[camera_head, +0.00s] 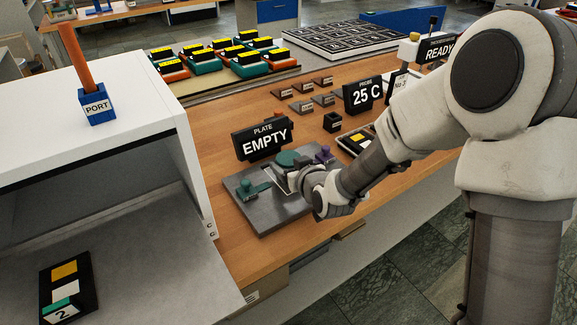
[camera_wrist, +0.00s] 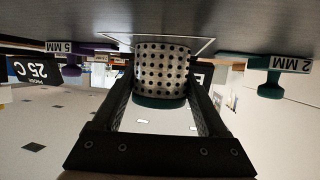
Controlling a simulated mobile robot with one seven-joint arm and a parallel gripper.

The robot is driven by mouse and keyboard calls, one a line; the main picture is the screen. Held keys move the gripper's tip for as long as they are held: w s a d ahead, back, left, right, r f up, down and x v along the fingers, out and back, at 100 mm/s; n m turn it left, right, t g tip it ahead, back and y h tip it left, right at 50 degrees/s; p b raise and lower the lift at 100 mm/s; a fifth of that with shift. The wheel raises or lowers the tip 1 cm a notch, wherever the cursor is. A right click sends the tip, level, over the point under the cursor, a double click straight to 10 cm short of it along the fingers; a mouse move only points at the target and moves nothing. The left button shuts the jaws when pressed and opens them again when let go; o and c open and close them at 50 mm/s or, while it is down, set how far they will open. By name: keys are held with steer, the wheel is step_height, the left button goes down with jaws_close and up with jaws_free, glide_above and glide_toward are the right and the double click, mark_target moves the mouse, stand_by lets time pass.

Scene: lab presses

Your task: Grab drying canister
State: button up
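The drying canister (camera_wrist: 162,70) is a pale cylinder with dark holes and a teal cap. In the wrist view it stands between the two fingers of my gripper (camera_wrist: 162,92), against the grey plate, which looks upside down there. The fingers are spread with one on each side, close to its walls. I cannot tell whether they press on it. In the head view my gripper (camera_head: 290,180) is low over the grey plate (camera_head: 262,214), beside a teal round top (camera_head: 287,158); the canister's body is mostly hidden there.
A teal peg (camera_head: 246,184) labelled 2 MM (camera_wrist: 290,65) and a purple peg (camera_head: 323,154) labelled 5 MM (camera_wrist: 60,47) flank the canister. The EMPTY sign (camera_head: 263,139) stands behind the plate. A white cabinet (camera_head: 95,140) is at left. The wooden bench (camera_head: 225,195) is bare between them.

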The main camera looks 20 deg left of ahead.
steer(key=c, duration=0.6)
steer(key=shift+r, duration=0.15)
